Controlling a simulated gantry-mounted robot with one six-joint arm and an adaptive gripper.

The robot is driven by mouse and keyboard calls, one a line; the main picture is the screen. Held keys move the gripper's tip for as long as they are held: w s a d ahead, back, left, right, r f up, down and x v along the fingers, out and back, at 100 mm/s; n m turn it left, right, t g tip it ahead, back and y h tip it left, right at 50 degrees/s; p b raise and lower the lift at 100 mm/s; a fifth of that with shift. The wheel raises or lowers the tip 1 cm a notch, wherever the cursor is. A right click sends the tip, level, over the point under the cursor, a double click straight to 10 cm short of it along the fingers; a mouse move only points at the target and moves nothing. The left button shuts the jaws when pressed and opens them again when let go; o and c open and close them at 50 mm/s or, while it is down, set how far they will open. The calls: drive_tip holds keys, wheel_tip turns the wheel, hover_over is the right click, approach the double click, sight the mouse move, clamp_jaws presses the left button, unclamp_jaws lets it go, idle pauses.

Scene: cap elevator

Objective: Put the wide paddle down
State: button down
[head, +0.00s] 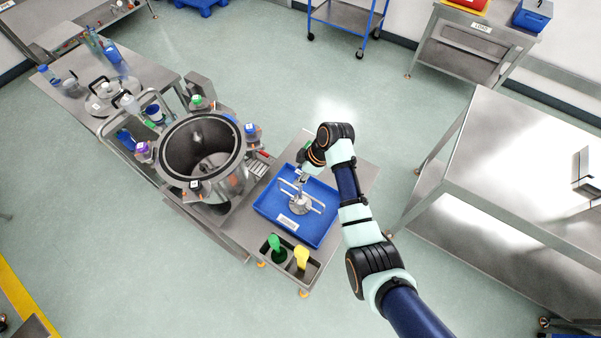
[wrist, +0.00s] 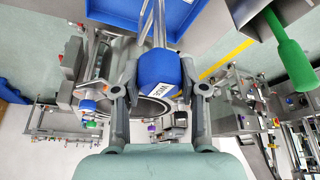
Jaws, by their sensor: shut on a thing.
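The wide paddle has a blue handle (wrist: 160,70) with a white label reading "WIDE" in the wrist view. My gripper (wrist: 160,92) is shut on this handle, one finger on each side. In the head view my gripper (head: 303,172) is over the blue tray (head: 264,206). A metal shaft with crossbars and a round plate (head: 300,206) shows below it, within the tray's outline. I cannot tell whether the metal touches the tray floor. A corner of the tray also shows at the top of the wrist view (wrist: 112,10).
A large steel pot (head: 183,148) stands left of the tray. A holder with a green handle (head: 274,243) and a yellow handle (head: 301,255) is just in front of the tray. A steel table (head: 505,140) stands at the right. Floor is clear between them.

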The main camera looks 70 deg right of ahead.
drive_tip(key=c, duration=0.6)
unclamp_jaws()
drive_tip(key=shift+c, duration=0.2)
drive_tip(key=v, duration=1.2)
